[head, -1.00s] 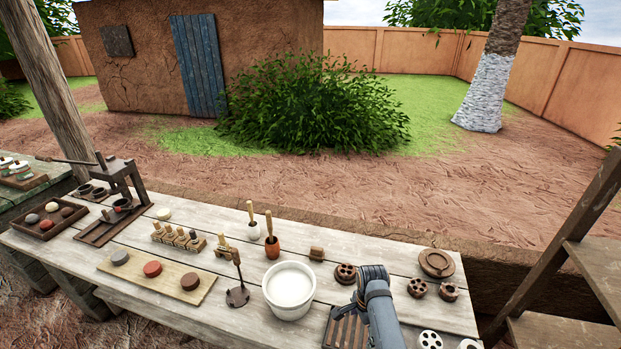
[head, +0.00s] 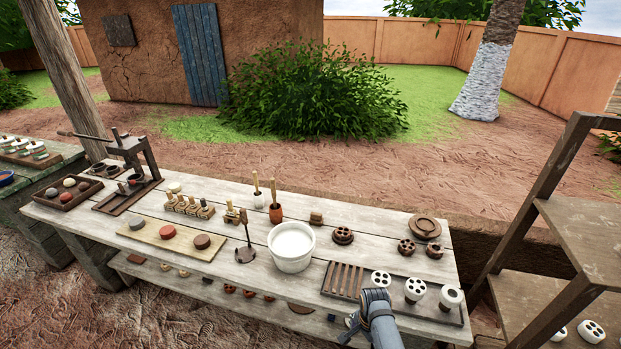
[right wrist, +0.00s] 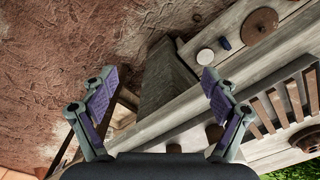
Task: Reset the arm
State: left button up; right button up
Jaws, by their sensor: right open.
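My right gripper (head: 350,330) is just off the table's front edge in the head view, below the slatted rack. In the right wrist view my right gripper (right wrist: 157,80) shows its two purple-padded fingers wide apart, with nothing between them. The ground and part of the bench lie beyond. My left arm and gripper are not in view.
The plank table (head: 210,265) holds a white bucket (head: 292,247), a dark tray with a slatted rack (head: 343,280) and white pierced pieces (head: 415,290), brown discs and a clay-ball board (head: 167,234). A wooden shelf (head: 580,240) stands at right. Ground in front is open.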

jog(key=s+d+f+n+b, duration=0.3)
jog(key=s+f+n+b, duration=0.1)
jog(key=s+f, duration=0.85)
jog(key=s+d+f+n+b, duration=0.35)
jog(key=s+f, duration=0.55)
jog(key=f, duration=0.6)
jog(key=s+d+f+n+b, duration=0.1)
jog(key=s+f, duration=0.3)
jog(key=s, duration=0.4)
jog(key=s+d+f+n+t+b, duration=0.1)
jog(key=s+d+f+n, duration=0.3)
jog(key=s, duration=0.4)
jog(key=shift+s+d+h+b, duration=0.25)
jog(key=shift+h+b, duration=0.05)
jog(key=shift+b, duration=0.2)
